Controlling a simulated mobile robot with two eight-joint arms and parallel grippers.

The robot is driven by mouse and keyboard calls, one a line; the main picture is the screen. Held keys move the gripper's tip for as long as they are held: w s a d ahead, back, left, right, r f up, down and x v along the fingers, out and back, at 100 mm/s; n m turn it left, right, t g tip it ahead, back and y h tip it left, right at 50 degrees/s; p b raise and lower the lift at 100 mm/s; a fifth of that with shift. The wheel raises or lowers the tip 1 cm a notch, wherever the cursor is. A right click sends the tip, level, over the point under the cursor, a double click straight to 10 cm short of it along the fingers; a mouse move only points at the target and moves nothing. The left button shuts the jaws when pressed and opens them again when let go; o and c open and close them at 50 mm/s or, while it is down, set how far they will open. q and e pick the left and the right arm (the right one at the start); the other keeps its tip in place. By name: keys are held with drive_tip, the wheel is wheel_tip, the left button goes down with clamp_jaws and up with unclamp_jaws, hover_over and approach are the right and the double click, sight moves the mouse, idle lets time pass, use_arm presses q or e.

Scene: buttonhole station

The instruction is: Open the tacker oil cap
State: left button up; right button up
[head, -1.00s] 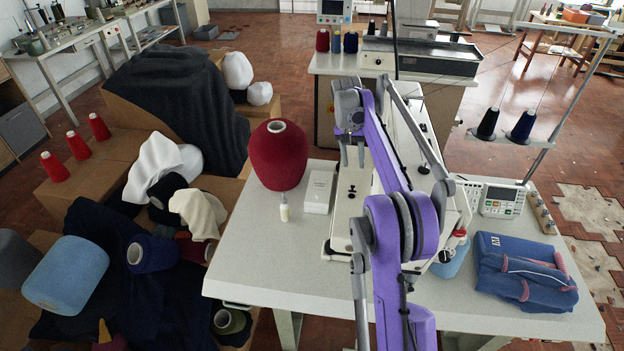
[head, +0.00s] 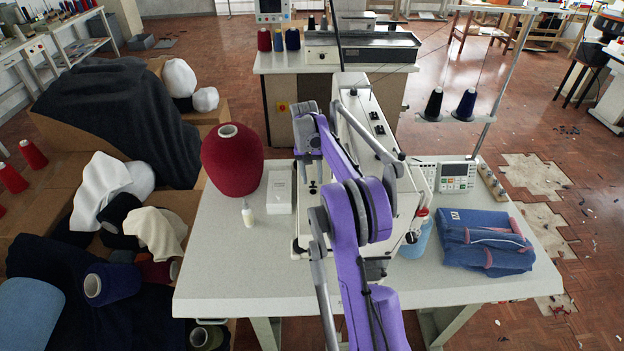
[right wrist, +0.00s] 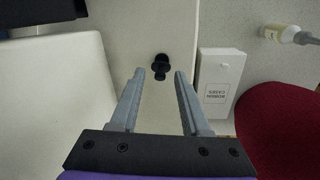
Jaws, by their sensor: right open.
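The tacker is the white sewing machine (head: 376,130) on the table. Its oil cap, a small black knob (right wrist: 159,60), stands on the pale machine bed in the right wrist view. In the head view it is a small dark spot (head: 312,188) just below my gripper. My right gripper (head: 307,172) is open and empty, above the bed. In the right wrist view its fingertips (right wrist: 159,74) lie to either side of the cap's near end, with gaps; I cannot tell the height left between them. My left gripper is not in view.
A white box (head: 280,192), a small bottle (head: 248,213) and a red yarn cone (head: 232,160) stand left of the bed. Folded blue cloth (head: 484,241) and a control panel (head: 456,176) lie to the right. The table's (head: 235,270) front left is clear.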

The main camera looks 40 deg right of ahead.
drive_tip(key=shift+f, duration=0.4)
drive_tip(key=shift+c, duration=0.4)
clamp_jaws()
drive_tip(key=shift+w+d+r, duration=0.1)
drive_tip(key=shift+w+r, duration=0.05)
drive_tip(key=shift+w+d+g+y+p, duration=0.1)
drive_tip(key=shift+w+g+y+p, duration=0.05)
drive_tip(key=shift+g+y+p, duration=0.3)
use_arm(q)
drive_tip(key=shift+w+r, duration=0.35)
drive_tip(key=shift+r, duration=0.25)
